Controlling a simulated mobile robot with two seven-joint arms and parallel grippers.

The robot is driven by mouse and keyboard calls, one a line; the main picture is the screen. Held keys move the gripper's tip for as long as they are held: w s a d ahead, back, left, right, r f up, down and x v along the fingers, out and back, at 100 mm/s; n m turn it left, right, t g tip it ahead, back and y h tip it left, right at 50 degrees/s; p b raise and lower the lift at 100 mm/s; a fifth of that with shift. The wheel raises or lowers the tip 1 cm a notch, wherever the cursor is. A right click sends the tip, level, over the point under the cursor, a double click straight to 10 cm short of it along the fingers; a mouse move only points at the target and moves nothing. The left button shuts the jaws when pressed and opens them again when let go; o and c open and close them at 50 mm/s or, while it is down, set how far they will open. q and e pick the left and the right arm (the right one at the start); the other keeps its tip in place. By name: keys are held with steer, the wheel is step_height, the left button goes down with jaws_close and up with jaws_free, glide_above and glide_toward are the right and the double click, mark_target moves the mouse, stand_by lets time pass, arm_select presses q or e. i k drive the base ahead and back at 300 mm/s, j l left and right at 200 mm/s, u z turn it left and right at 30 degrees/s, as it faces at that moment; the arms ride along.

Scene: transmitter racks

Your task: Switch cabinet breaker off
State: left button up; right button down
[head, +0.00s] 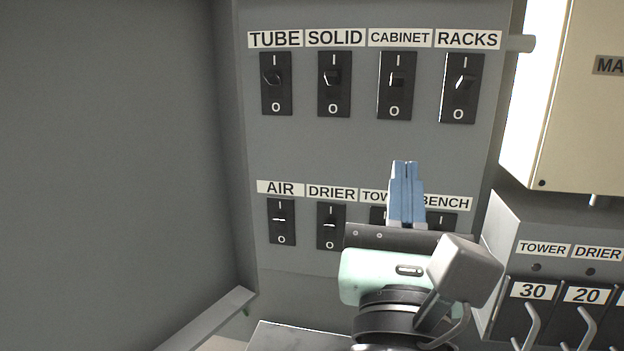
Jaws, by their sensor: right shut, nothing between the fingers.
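The cabinet breaker (397,86) is a black rocker switch under the CABINET label (399,37), third from the left in the upper row. It has I at the top and O at the bottom. Its small lever shows near the middle; I cannot tell its position surely. My right gripper (405,166) comes up from below with its blue fingers shut and empty. In the picture its tips are below the cabinet breaker, in front of the panel; I cannot tell the gap in depth. My left gripper is not in view.
TUBE (276,84), SOLID (334,85) and RACKS (460,89) breakers flank it. Below are AIR (281,222) and DRIER (331,227) breakers; my gripper partly hides the TOWER and BENCH ones. A cream box (580,110) and levers (532,325) stand at right.

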mark_target(396, 79)
steer(key=k+j, duration=0.2)
steer(key=k, duration=0.25)
steer(key=k+j, duration=0.2)
steer(key=k, duration=0.25)
